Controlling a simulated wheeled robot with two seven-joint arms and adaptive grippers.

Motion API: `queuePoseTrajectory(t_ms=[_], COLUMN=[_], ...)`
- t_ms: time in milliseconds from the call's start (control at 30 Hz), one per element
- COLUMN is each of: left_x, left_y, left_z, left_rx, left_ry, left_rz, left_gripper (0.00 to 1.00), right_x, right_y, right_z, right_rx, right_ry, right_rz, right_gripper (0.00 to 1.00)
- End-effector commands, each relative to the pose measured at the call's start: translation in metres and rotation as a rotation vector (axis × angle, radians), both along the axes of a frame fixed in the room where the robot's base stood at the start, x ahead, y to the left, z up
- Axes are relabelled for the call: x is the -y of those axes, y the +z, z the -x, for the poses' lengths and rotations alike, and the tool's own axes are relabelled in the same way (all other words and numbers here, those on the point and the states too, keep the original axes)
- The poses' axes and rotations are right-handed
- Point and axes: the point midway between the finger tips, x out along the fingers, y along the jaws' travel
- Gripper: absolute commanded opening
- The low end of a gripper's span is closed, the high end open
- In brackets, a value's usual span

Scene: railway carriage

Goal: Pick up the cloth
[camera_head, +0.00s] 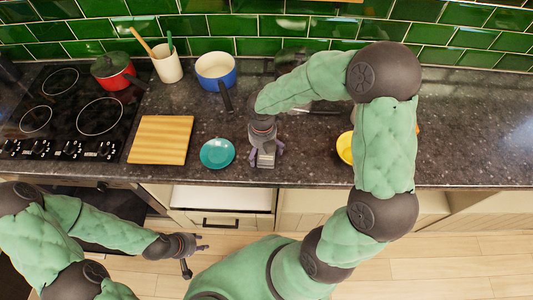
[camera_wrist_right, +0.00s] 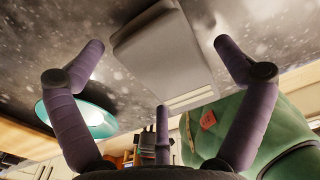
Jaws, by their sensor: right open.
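A folded grey cloth (camera_head: 266,160) with pale stripes at one end lies on the dark speckled counter near its front edge. In the right wrist view the cloth (camera_wrist_right: 165,50) lies between the spread fingers. My right gripper (camera_head: 266,152) is open over the cloth, pointing down at the counter. Its fingers are on either side of the cloth and hold nothing; it partly hides the cloth in the head view. My left gripper (camera_head: 198,257) is open and empty, low in front of the drawers, away from the counter top.
A teal dish (camera_head: 217,153) sits just left of the cloth. Further left are a wooden board (camera_head: 160,139) and a hob with a red pot (camera_head: 113,71). A blue pan (camera_head: 215,70) stands behind. A yellow bowl (camera_head: 345,148) is right, partly behind my arm.

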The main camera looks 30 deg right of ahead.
Motion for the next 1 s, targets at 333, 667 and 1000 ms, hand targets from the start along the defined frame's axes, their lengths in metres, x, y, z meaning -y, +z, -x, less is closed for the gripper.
queuePoseTrajectory(t_ms=[333, 667, 1000], left_x=[0.0, 0.0, 0.0], left_y=[0.001, 0.0, 0.008], left_z=[0.0, 0.0, 0.0], left_rx=[0.0, 0.0, 0.0], left_ry=[0.0, 0.0, 0.0], left_rz=[0.0, 0.0, 0.0], left_gripper=[0.36, 0.36, 0.36], right_x=[0.0, 0.0, 0.0], right_y=[0.0, 0.0, 0.017], right_z=[-0.001, 0.0, -0.001], right_rx=[0.002, 0.001, 0.004], right_ry=[0.0, 0.0, 0.0], right_rz=[0.0, 0.0, 0.001], right_gripper=[0.6, 0.46, 0.46])
